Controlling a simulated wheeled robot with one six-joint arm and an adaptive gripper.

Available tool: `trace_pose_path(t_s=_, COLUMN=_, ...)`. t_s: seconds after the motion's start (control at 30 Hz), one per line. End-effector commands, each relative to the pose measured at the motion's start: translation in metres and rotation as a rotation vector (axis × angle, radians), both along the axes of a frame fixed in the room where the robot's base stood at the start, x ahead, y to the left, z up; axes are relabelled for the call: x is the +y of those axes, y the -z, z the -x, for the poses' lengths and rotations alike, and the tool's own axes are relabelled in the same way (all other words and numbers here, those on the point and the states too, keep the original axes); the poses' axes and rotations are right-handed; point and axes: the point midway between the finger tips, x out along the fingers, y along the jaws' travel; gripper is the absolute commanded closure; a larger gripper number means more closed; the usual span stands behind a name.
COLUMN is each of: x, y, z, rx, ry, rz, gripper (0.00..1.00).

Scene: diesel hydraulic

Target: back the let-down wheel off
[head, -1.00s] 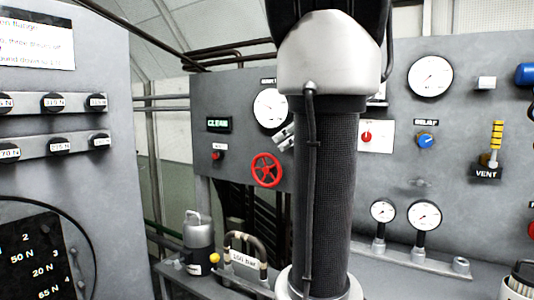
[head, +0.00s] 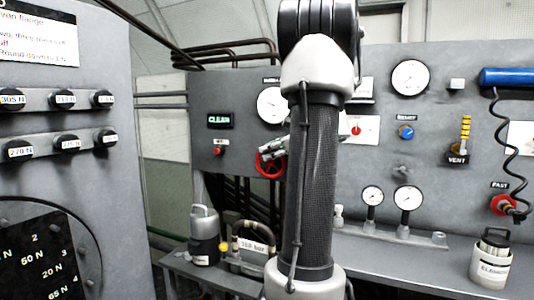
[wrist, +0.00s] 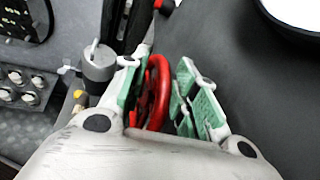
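The red wheel (head: 268,170) is mounted on the grey panel left of my arm in the head view. My gripper (head: 270,150) is at the wheel's upper part and hides some of it. In the wrist view the red wheel (wrist: 157,92) stands edge-on between the green-padded fingers of my gripper (wrist: 160,70). The fingers are apart, with a clear gap to the right pads. The wheel is close to the left finger; whether they touch I cannot tell.
A gauge (head: 272,104) and a lit CLEAN display (head: 219,121) are near the wheel. A grey canister (head: 204,236) and a hose-handled block (head: 252,243) stand on the ledge below. A white ELEMENTS container (head: 491,262) stands at the right.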

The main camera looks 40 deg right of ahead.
Motion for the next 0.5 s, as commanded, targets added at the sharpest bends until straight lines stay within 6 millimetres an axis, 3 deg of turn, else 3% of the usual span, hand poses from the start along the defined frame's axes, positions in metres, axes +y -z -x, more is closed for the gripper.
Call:
trace_pose_path(t_s=0.17, x=0.003, y=0.006, z=-0.015, rx=0.000, ry=-0.001, rz=0.000, gripper=0.71)
trace_pose_path(t_s=0.43, x=0.003, y=0.006, z=-0.017, rx=0.000, ry=0.000, rz=0.000, gripper=0.71)
trace_pose_path(t_s=0.5, x=0.003, y=0.006, z=-0.016, rx=0.000, ry=0.000, rz=0.000, gripper=0.82)
